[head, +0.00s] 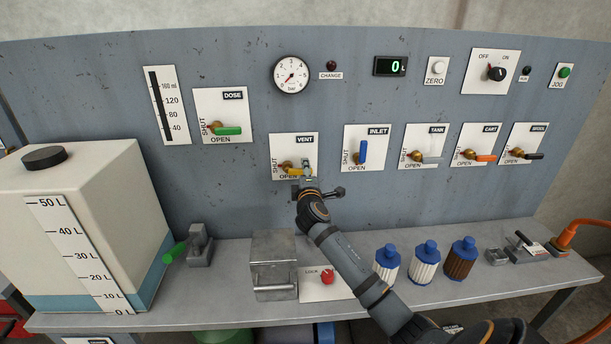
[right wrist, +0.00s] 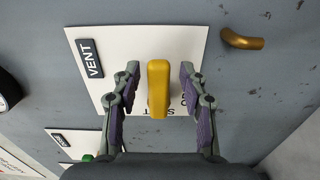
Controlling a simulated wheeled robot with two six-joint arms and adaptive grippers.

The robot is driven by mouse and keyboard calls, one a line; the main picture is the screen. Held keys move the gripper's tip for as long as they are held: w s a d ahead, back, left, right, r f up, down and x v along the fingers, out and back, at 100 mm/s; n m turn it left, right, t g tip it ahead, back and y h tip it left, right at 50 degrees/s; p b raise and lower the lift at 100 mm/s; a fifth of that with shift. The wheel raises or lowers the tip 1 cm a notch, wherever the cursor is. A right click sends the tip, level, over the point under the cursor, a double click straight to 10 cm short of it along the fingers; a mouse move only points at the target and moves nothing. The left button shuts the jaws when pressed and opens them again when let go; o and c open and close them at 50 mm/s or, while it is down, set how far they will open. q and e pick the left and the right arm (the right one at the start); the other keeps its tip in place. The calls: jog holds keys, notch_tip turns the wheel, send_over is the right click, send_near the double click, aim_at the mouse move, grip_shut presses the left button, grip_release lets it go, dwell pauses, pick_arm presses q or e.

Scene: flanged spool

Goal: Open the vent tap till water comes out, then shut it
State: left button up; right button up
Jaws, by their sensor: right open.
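The vent tap is on a white VENT plate (head: 280,145), with SHUT along its left side and OPEN along its bottom. Its yellow handle (head: 292,171) lies roughly horizontal in the head view, partly hidden by my right gripper (head: 307,171). In the right wrist view the yellow handle (right wrist: 158,90) stands between the two open fingers, with a gap on each side. A short bent brass pipe (right wrist: 242,40) sticks out of the panel beside the plate in the right wrist view. I see no water from it. My left gripper is out of view.
DOSE (head: 228,131) and INLET (head: 363,152) taps flank the vent plate, with more taps to the right. A gauge (head: 291,75) sits above. A metal box (head: 274,262), a red lock knob (head: 327,276) and blue-capped bottles (head: 426,262) stand on the bench below.

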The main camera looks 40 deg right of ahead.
jog(key=v, duration=1.2)
jog(key=shift+d, duration=0.1)
